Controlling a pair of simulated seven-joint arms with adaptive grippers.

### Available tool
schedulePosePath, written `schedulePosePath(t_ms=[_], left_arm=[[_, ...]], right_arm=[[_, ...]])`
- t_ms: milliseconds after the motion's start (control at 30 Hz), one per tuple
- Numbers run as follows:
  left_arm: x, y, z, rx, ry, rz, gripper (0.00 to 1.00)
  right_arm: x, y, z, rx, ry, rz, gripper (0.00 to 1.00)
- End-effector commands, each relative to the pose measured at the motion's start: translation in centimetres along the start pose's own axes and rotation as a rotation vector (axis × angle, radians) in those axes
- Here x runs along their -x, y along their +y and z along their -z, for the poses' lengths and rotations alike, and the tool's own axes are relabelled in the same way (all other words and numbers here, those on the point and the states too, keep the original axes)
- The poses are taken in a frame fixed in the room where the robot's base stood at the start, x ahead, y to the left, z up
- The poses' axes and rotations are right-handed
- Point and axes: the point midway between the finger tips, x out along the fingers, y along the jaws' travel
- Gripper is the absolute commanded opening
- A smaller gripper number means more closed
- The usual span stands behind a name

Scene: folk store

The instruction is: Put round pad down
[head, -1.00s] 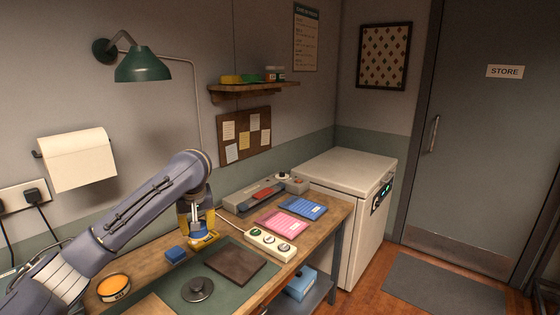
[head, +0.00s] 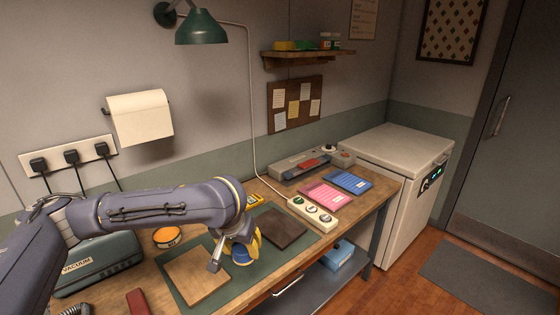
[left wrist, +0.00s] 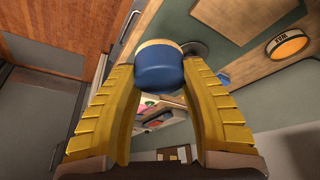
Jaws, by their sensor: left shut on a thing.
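The round pad is a blue, rounded piece with a pale band; it shows at my left gripper in the head view (head: 242,257) and in the left wrist view (left wrist: 159,72). My left gripper (head: 246,249) has its yellow fingers shut on it; they also show on both sides of the pad in the left wrist view (left wrist: 159,85). The pad is over the green mat (head: 222,296), just right of the tan board (head: 195,278). The head view does not clearly show whether it touches the mat. A grey metal disc (left wrist: 197,48) is partly behind the pad. My right gripper is not in view.
A wax tin (head: 166,237) stands behind the tan board. A dark square sheet (head: 283,228) lies right of the gripper. A white socket strip (head: 313,210), pink tray (head: 328,196) and blue tray (head: 348,182) lie farther right. A green vacuum unit (head: 100,264) stands left.

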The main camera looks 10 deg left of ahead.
Motion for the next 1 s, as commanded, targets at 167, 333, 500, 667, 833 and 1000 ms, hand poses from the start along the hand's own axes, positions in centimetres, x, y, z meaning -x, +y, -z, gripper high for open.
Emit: schedulePosePath(t_ms=[167,333,500,667,833,1000], left_arm=[[0.2,-0.3,1.9,0.034,0.003,0.013,0.13],[-0.5,-2.4,6.2,0.145,0.004,0.059,0.13],[-1.6,-6.1,11.7,0.242,0.005,0.097,0.13],[-2.7,-10.3,16.1,0.298,0.005,0.120,0.13],[-3.8,-15.7,19.9,0.331,0.006,0.132,0.13],[-5.1,-21.8,22.5,0.334,0.007,0.135,0.13]], right_arm=[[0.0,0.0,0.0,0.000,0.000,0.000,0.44],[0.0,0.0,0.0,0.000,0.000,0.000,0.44],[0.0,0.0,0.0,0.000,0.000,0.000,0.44],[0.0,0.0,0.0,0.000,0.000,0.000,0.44],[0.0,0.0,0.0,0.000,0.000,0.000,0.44],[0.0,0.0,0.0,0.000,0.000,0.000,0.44]])
